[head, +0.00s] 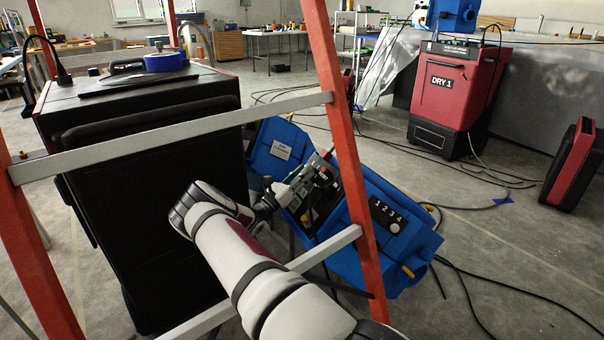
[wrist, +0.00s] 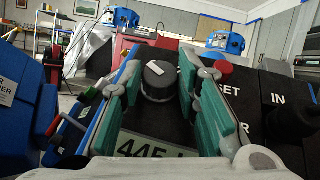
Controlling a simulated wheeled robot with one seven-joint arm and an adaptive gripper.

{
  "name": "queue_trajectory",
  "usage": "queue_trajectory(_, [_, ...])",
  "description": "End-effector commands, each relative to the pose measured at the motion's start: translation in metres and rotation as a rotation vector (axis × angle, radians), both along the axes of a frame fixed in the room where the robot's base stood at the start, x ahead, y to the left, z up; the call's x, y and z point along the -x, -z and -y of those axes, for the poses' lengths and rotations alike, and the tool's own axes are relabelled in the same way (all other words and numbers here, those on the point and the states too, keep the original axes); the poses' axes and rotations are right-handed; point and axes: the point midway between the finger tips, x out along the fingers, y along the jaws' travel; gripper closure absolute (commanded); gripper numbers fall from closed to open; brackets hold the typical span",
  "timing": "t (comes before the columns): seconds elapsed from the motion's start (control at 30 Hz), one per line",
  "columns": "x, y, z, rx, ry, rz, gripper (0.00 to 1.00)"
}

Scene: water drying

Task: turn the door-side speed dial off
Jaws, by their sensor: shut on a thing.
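A black dial (wrist: 158,82) with a white pointer mark sits between my gripper's teal finger pads in the wrist view. The pointer leans a little to the upper left. My gripper (wrist: 160,88) is shut on this dial, one finger on each side. In the head view my gripper (head: 283,194) reaches the dark control panel (head: 318,190) of a blue machine (head: 360,250); the dial there is hidden or too small to make out. A pale knob (head: 395,228) sits by a plate marked 1 2 3 4 on the same machine. Which dial is door-side I cannot tell.
A red button (wrist: 223,67) and RESET lettering are close to the right finger. An orange-red frame post (head: 345,150) and grey crossbars (head: 180,137) stand around the arm. A black cabinet (head: 150,210) is left. A red DRY 1 unit (head: 450,95) stands behind; cables cross the floor.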

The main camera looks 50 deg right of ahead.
Motion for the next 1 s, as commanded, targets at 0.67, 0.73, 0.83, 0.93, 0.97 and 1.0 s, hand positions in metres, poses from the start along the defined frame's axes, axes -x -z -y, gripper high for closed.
queue_trajectory(0.67, [0.007, -0.0055, -0.0014, -0.094, -0.207, -0.218, 0.98])
queue_trajectory(0.73, [0.0078, -0.0055, -0.0013, -0.105, -0.231, -0.244, 0.98])
queue_trajectory(0.83, [0.0083, -0.0053, -0.0016, -0.119, -0.264, -0.275, 0.98])
queue_trajectory(0.93, [0.0087, -0.0053, -0.0013, -0.132, -0.291, -0.3, 0.98])
queue_trajectory(0.97, [0.0088, -0.005, -0.0013, -0.134, -0.298, -0.309, 0.98])
queue_trajectory(1.0, [0.0091, -0.0046, -0.0013, -0.138, -0.307, -0.317, 0.98])
